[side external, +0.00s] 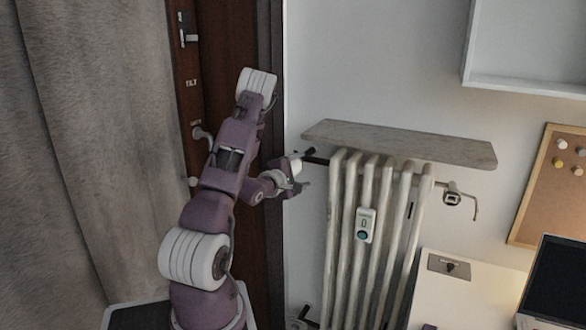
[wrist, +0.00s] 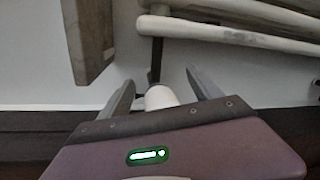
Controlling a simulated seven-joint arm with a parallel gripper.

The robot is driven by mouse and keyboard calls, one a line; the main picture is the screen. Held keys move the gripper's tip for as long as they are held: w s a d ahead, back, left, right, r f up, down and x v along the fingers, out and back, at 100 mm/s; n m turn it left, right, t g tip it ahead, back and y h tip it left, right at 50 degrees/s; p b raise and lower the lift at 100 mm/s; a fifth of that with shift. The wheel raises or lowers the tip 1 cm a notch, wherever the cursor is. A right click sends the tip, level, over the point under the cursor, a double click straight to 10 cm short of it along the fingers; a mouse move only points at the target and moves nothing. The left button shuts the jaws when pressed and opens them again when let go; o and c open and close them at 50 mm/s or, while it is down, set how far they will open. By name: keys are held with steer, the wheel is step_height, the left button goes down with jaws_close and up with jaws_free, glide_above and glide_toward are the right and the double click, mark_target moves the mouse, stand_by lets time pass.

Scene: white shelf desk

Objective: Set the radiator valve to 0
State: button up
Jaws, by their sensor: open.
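The radiator (side external: 375,240) stands against the wall in the side external view. In the wrist view, a white rounded valve knob (wrist: 160,97) sits at the end of a dark pipe (wrist: 157,55) leading to the radiator. My gripper (wrist: 160,80) is open, with one finger on each side of the knob and visible gaps between. In the side external view my gripper (side external: 305,170) is at the radiator's upper left, and the knob (side external: 295,166) is partly hidden by it. The knob's markings cannot be read. A small device (side external: 364,225) on the radiator front displays what looks like 0.
A wooden shelf board (side external: 400,143) lies over the radiator, close above my gripper's right side. A dark door frame (side external: 268,250) is behind my arm, and a grey curtain (side external: 70,150) hangs at left. A white desk (side external: 460,295) with a laptop (side external: 555,280) is at lower right.

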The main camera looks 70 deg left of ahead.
steer(key=s+a+f+n+y, duration=0.1)
steer(key=s+n+y, duration=0.1)
steer(key=s+n, duration=0.3)
steer(key=shift+m, duration=0.5)
steer(key=x, duration=0.6)
steer(key=shift+a+r, duration=0.1)
steer(key=shift+a, duration=0.2)
steer(key=c, duration=1.4)
